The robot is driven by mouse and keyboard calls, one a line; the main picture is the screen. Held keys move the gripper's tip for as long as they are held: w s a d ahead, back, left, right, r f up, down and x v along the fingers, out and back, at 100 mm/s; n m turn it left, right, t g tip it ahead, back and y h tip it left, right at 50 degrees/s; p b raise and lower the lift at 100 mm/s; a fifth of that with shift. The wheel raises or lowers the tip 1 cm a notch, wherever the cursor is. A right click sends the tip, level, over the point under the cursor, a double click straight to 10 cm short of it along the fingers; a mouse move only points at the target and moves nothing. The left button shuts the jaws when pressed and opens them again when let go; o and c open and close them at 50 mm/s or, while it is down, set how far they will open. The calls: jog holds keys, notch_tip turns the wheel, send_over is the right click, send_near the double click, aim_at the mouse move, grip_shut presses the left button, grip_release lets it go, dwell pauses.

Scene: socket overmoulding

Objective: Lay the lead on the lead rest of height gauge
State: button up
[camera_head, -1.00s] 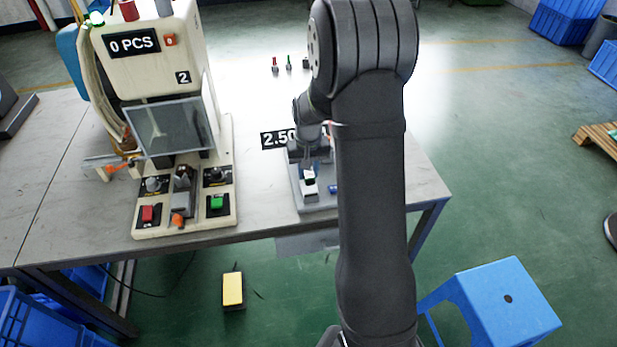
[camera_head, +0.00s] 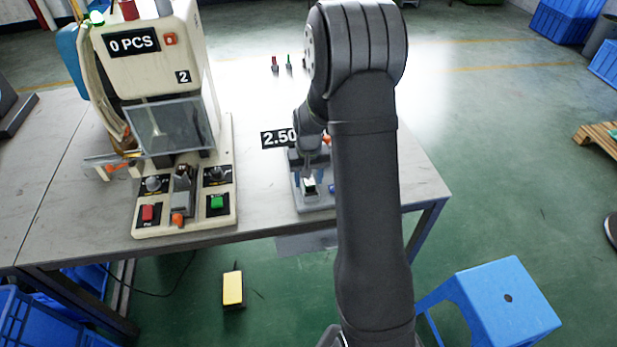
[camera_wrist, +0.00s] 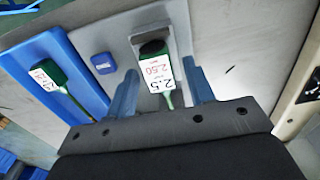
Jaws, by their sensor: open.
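The height gauge (camera_head: 320,207) stands near the table's front edge, partly hidden by my arm, with a 2.50 display (camera_head: 278,138) behind it. In the wrist view, a lead with a dark top, a green body and a white label reading 2.5 and 2.50 (camera_wrist: 158,75) is over the gauge's grey plate (camera_wrist: 115,30). Its thin green tail runs down toward my gripper's body. My gripper (camera_wrist: 163,76) is open, one finger on each side of the lead, with gaps visible. I cannot tell whether the lead bears fully on the rest.
A blue holder (camera_wrist: 60,60) with another labelled green piece (camera_wrist: 50,75) lies left in the wrist view, near a small blue block (camera_wrist: 103,62). The cream machine (camera_head: 150,60) stands left of the gauge. Small red and green items (camera_head: 289,62) stand farther back. Bare table lies between machine and gauge.

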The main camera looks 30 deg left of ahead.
notch_tip(320, 180, up, 12)
jog(key=shift+r, duration=0.15)
dwell(0.3)
notch_tip(320, 180, down, 12)
jog(key=shift+f, duration=0.25)
jog(key=shift+r, duration=2.2)
